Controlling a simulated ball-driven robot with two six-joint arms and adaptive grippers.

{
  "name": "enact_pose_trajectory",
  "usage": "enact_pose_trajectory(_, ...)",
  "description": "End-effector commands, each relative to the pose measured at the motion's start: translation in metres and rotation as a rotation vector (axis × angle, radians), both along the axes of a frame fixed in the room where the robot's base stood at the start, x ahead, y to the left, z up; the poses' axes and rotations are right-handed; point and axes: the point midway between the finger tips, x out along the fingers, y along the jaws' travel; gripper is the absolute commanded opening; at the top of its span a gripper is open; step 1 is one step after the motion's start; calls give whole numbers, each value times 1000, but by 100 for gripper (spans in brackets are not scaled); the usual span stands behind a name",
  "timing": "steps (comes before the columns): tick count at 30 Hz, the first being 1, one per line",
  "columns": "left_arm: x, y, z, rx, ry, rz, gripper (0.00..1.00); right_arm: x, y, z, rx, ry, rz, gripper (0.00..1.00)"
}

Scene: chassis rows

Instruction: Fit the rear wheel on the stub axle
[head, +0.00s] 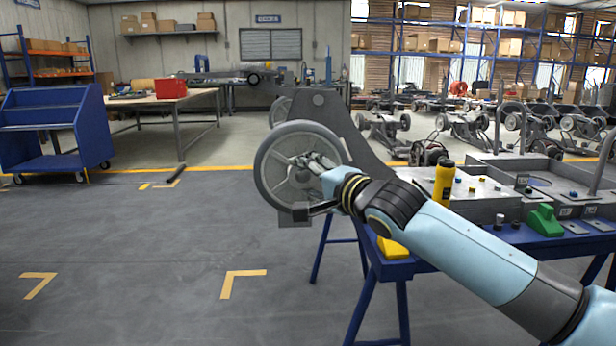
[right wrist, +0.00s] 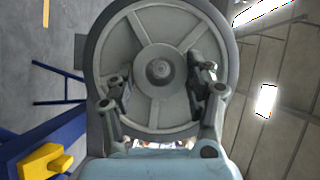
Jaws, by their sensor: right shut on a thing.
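The rear wheel (head: 265,170) is a grey spoked disc with a dark rim, upright in the middle of the head view. My right gripper (head: 303,184) is shut on it from the right. In the right wrist view the wheel (right wrist: 160,22) faces the camera, with a finger on either side of its hub. A round knob (right wrist: 160,70) shows at the hub's centre; I cannot tell whether it is the stub axle's end or part of the wheel. A grey upright plate (head: 335,110) stands behind the wheel. My left gripper is not in view.
A blue bench (head: 395,268) at the right carries grey trays, a yellow bottle (head: 444,183), a green block (head: 543,222) and a yellow block (head: 392,248). A blue cart (head: 45,125) stands at the left. The floor at left and front is clear.

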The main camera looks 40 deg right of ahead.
Motion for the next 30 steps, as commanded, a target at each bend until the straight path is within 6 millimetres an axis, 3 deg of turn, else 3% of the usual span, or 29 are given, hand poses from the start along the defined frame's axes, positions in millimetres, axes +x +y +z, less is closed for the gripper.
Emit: enact_pose_trajectory(30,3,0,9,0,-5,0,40,4,-2,5,-2,-9,3,0)
